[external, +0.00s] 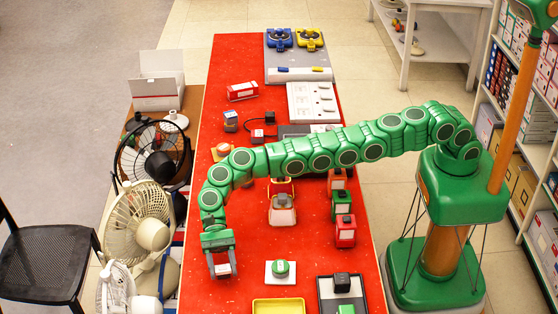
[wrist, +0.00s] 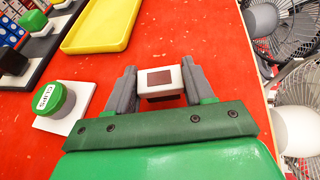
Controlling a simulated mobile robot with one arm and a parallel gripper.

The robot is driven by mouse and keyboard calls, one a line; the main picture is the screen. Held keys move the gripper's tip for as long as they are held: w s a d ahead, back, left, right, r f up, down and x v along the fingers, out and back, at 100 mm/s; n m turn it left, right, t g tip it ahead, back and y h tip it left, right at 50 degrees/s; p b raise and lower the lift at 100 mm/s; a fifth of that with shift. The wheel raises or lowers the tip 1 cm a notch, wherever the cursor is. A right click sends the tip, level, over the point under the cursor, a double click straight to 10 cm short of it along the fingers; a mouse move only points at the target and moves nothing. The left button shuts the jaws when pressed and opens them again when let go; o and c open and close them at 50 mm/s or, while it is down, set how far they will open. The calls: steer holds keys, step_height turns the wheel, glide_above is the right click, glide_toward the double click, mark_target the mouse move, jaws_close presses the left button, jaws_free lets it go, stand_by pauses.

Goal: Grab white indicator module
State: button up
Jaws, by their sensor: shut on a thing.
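The white indicator module (wrist: 160,80) is a small white block with a dark brown window, seen between my gripper's two grey fingers in the wrist view. My gripper (wrist: 159,88) is shut on it, one finger against each side. In the external view my gripper (external: 221,268) is low over the left part of the red table, and the module (external: 222,270) shows as a small pale and dark block between its fingers. I cannot tell whether the module touches the table.
Red and green blocks (external: 344,232) stand further right. Fans (external: 140,222) crowd the table's left edge. Red table (external: 240,310) is bare around the gripper.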

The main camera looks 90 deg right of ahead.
mark_target(229, 265)
steer(key=shift+r, duration=0.85)
steer(key=shift+s+d+r, duration=0.1)
steer(key=shift+d+r, duration=0.05)
steer(key=shift+r, duration=0.15)
steer(key=shift+s+d+r, duration=0.25)
steer(key=shift+s+r, duration=0.45)
steer(key=shift+s, duration=0.05)
steer(key=s+d+r, duration=0.5)
steer(key=s+r, duration=0.2)
steer(key=s, duration=0.3)
steer(key=shift+s+d+r, duration=0.3)
steer(key=shift+s+r, duration=0.05)
